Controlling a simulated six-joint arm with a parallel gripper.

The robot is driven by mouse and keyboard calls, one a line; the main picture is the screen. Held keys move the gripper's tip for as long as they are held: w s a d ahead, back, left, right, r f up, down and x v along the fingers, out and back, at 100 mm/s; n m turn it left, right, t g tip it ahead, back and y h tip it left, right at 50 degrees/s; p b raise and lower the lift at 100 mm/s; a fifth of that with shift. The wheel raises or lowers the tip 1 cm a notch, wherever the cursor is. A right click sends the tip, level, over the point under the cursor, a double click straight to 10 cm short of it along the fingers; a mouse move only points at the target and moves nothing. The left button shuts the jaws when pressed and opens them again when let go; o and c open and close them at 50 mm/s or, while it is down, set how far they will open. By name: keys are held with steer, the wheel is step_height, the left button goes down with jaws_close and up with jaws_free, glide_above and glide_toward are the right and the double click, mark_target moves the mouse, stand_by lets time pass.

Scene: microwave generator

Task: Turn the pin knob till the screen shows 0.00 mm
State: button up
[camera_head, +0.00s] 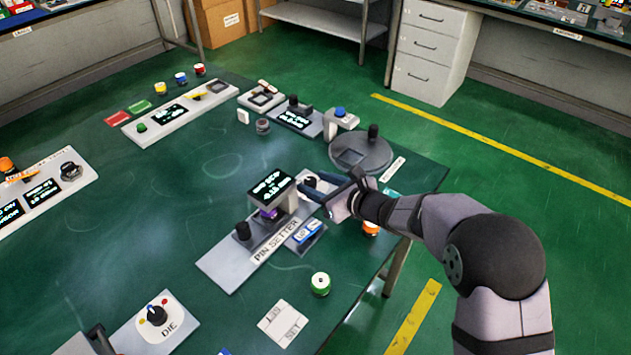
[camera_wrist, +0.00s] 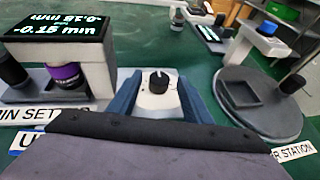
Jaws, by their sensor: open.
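The pin setter (camera_head: 222,265) is a light grey unit on the green table with a raised black screen (camera_head: 270,186). In the wrist view the screen (camera_wrist: 58,27) has a line that reads -0.15 mm; the line above it looks upside down. The black pin knob (camera_wrist: 159,82) sits on a white base (camera_wrist: 158,98) beside the screen, its white pointer mark facing up in the picture. My gripper (camera_wrist: 158,90) is open, with one blue finger on each side of the knob base. In the head view my gripper (camera_head: 325,188) partly hides the knob; contact cannot be told.
A round grey station (camera_head: 360,150) with a black post stands just beyond my gripper. A die panel (camera_head: 155,322) is at the front left.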

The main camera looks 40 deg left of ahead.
steer(key=shift+a+f, duration=0.1)
steer(key=shift+a, duration=0.2)
steer(key=shift+c, duration=0.7)
steer(key=c, duration=0.9)
steer(key=shift+w+n+g+p, duration=0.1)
steer(key=shift+n+g+p, duration=0.2)
steer(key=shift+g+p, duration=0.1)
steer(key=shift+w+d+n+g+p, duration=0.1)
steer(key=shift+n+g+p, duration=0.25)
steer(key=shift+n+g, duration=0.05)
steer(key=shift+w+n+g+p, duration=0.2)
steer(key=shift+n+g+p, duration=0.25)
steer(key=shift+n+g, duration=0.55)
steer(key=shift+w+f+n+g+b, duration=0.15)
steer(key=shift+n+g+b, duration=0.45)
steer(key=shift+n+g, duration=0.8)
steer(key=shift+w+r+n+g+h+b, duration=0.15)
steer(key=shift+n+g+h+b, duration=0.3)
steer(key=shift+g+b, duration=0.45)
